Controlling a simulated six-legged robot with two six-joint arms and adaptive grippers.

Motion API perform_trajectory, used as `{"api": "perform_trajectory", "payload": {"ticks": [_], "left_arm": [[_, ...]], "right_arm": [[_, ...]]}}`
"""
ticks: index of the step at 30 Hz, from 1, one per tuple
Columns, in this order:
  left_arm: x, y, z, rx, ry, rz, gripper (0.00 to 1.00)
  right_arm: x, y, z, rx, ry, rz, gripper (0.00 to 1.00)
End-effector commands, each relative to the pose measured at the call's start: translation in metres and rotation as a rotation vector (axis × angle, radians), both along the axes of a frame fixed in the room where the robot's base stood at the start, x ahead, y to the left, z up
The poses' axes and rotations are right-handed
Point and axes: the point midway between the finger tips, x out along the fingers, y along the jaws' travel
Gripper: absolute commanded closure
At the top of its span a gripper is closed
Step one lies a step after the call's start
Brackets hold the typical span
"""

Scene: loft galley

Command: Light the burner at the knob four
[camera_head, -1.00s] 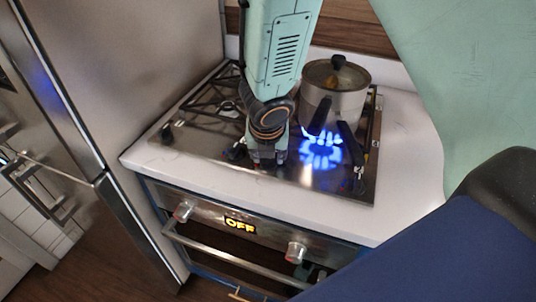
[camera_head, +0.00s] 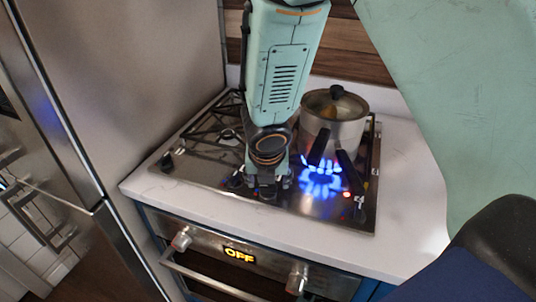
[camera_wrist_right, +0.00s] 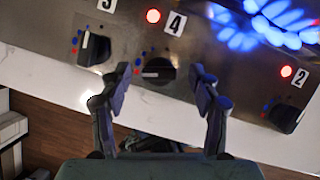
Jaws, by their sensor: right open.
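Knob four (camera_wrist_right: 160,71), a dark round knob beside a white "4" label (camera_wrist_right: 175,23), is in the middle of the right wrist view. Its pale mark points left. My right gripper (camera_wrist_right: 163,84) is open, with one finger on each side of the knob; I cannot tell whether they touch it. In the head view, my right gripper (camera_head: 262,190) is down at the front edge of the hob (camera_head: 205,172) and largely hides the knob. Blue flames (camera_head: 322,181) burn at the right of the hob. My left gripper is not in view.
A lidded pot (camera_head: 335,118) stands behind the flames, its dark handles towards me. Knob three (camera_wrist_right: 95,48) and knob two (camera_wrist_right: 287,116) flank knob four. Red lights (camera_wrist_right: 153,16) glow on the panel. The oven display (camera_head: 240,254) below reads OFF. A fridge (camera_head: 130,90) stands left.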

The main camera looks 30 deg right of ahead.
Motion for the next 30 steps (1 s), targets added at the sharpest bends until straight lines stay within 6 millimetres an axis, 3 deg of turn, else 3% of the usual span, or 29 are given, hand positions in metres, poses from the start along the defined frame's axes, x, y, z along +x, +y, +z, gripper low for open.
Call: {"api": "perform_trajectory", "payload": {"ticks": [20, 30], "left_arm": [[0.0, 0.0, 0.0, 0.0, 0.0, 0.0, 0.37], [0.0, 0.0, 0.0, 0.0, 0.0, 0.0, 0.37]], "right_arm": [[0.0, 0.001, 0.042, 0.003, -0.003, -0.001, 0.38], [0.001, 0.0, 0.079, 0.001, -0.005, -0.002, 0.38]]}}
